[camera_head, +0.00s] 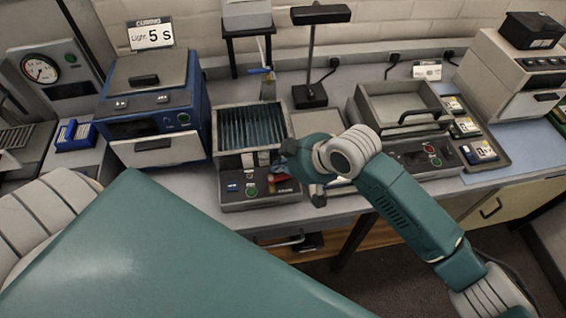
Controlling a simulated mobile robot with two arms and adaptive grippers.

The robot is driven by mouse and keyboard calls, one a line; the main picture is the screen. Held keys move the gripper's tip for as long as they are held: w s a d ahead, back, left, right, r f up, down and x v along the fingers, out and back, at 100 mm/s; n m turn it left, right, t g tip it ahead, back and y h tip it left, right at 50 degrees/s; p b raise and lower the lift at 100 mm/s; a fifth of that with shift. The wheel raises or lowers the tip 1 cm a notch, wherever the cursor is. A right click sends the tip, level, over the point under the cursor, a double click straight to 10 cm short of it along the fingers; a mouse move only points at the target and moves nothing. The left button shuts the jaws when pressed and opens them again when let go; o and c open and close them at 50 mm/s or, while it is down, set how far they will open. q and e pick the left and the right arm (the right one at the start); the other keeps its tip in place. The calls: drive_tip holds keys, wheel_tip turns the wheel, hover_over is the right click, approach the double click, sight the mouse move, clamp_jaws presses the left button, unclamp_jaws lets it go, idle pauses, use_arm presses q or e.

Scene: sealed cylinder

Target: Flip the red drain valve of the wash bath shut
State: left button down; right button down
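The wash bath appears to be the grey basin with dark slats (234,122) in the middle of the bench, with a small control panel (232,193) on its front. A small red part (279,183), which looks like the drain valve, shows at the bath's front right and is partly hidden by my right wrist.
A blue unit (153,105) stands left of the bath, with a blue rack (75,135) further left. A black lamp (311,94) stands behind. A blue-handled tap (267,75) rises behind the bath.

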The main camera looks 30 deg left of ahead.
drive_tip(key=shift+s+a+r, duration=0.15)
drive_tip(key=shift+s+a, duration=0.05)
drive_tip(key=shift+s, duration=0.25)
drive_tip(key=shift+s+p, duration=0.35)
drive_tip(key=shift+s, duration=0.05)
drive_tip(key=shift+w+a, duration=0.1)
drive_tip(key=shift+w, duration=0.05)
use_arm(q)
drive_tip(key=shift+w+d+r, duration=0.1)
drive_tip(key=shift+w+r, duration=0.4)
drive_tip(key=shift+w, duration=0.3)
use_arm(e)
drive_tip(key=v, duration=1.2)
